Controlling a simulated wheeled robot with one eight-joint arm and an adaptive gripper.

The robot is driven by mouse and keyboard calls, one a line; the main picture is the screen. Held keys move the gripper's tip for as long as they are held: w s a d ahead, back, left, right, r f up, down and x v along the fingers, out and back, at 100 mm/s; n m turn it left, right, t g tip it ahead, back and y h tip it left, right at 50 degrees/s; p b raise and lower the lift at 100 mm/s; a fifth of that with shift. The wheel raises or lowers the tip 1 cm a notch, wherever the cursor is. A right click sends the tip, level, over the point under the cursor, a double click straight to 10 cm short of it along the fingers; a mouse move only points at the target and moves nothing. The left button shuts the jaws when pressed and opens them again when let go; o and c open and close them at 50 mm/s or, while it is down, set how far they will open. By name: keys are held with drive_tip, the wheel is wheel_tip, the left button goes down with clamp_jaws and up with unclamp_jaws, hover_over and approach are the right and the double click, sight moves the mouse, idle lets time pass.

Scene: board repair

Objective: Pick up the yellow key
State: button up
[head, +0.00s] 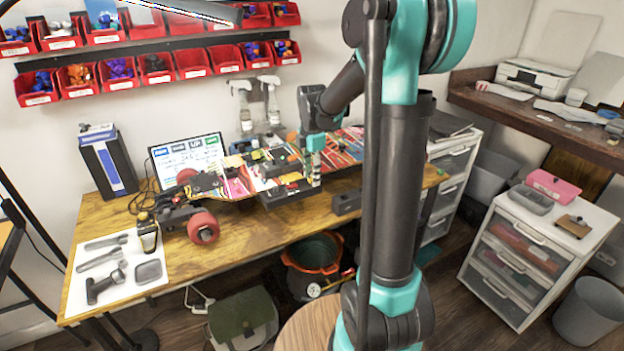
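I cannot clearly make out a yellow key in the head view. Small yellow patches show among the colourful parts of the opened board (235,187), but they are too small to name. The board, with red wheels (203,227), rests on the wooden workbench (255,238). My gripper (315,172) points down over the right end of the board, beside dark grey blocks (288,192). Its fingertips are tiny and merge with the parts behind them, so I cannot tell whether it is open or holds anything.
A white mat (145,290) with grey tools lies at the bench's left. A black bottle (146,232) stands near it. A laptop (187,155) and spray bottles (272,100) are behind. A dark block (347,202) sits near the front edge. A bucket (312,256) stands below.

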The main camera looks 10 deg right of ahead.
clamp_jaws()
drive_tip(key=shift+r, duration=0.15)
wheel_tip(320, 180, up, 20)
idle(0.5)
